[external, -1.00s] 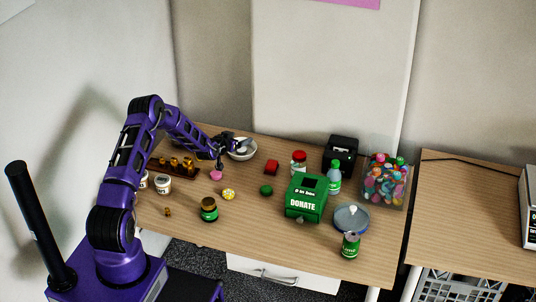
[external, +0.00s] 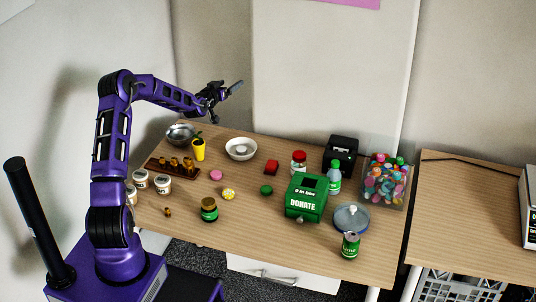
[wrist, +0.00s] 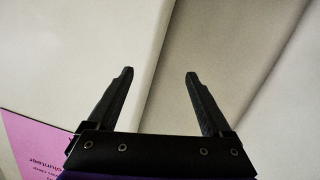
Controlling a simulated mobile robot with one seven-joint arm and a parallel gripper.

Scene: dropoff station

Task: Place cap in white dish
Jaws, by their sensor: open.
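The white dish (external: 228,153) stands at the back of the table, left of centre. A small pale round thing (external: 240,149) lies inside it, near its middle; it looks like a cap, but it is too small to be sure. My gripper (external: 227,102) is raised well above the table, up and to the left of the dish. Its fingers are spread. In the wrist view my gripper (wrist: 160,74) is open, with nothing between the fingers and only wall behind them.
A metal bowl (external: 180,135) and a yellow cup (external: 198,150) stand left of the dish. Pink (external: 216,175), yellow (external: 229,194), green (external: 266,190) and red (external: 271,167) small items lie in front. A green donation box (external: 305,200) stands to the right.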

